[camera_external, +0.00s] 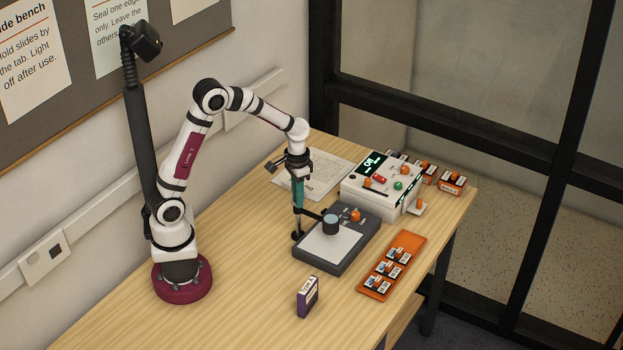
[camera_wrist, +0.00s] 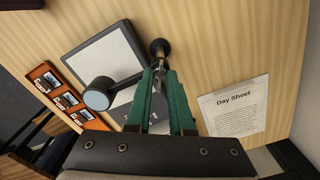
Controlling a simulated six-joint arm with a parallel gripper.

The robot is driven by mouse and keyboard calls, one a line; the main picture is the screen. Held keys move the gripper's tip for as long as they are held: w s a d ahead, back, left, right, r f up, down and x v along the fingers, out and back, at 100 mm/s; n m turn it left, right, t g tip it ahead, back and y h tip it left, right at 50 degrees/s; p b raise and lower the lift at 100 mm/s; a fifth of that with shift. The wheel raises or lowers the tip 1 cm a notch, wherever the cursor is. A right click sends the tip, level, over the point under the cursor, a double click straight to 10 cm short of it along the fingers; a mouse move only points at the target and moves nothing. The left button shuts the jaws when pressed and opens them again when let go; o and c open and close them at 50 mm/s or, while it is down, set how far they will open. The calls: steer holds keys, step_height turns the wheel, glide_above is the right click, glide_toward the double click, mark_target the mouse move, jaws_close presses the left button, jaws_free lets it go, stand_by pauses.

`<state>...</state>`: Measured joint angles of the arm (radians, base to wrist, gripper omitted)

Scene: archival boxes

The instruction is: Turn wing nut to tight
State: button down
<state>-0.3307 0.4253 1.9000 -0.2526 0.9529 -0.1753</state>
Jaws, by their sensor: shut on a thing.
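My gripper (camera_external: 298,207) points straight down with its teal fingers over the back left corner of a dark grey light-pad unit (camera_external: 337,262). In the wrist view my gripper (camera_wrist: 160,70) is closed around a small metallic piece (camera_wrist: 159,76), which appears to be the wing nut at the top of the unit's post. The fingers hide most of it, so its angle cannot be told. A short arm with a round, pale-topped head (camera_external: 330,222) reaches over the pad from the post. A black round knob or foot (camera_wrist: 160,47) shows just beyond the fingertips.
A white device with a lit display (camera_external: 385,185) stands behind the unit. An orange tray (camera_external: 411,250) with several slides lies to the right. A small purple box (camera_external: 308,297) stands in front. A Day Sheet (camera_wrist: 233,112) lies flat. The bench's front left is clear.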

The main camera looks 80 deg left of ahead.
steer(key=m, duration=1)
steer(key=shift+m, duration=0.4)
steer(key=m, duration=0.3)
steer(key=shift+m, duration=0.3)
steer(key=m, duration=0.3)
steer(key=shift+m, duration=0.3)
steer(key=m, duration=0.3)
steer(key=shift+m, duration=0.4)
steer(key=m, duration=0.4)
steer(key=shift+m, duration=2)
steer(key=c, duration=1)
jaws_free()
steer(key=shift+c, duration=0.2)
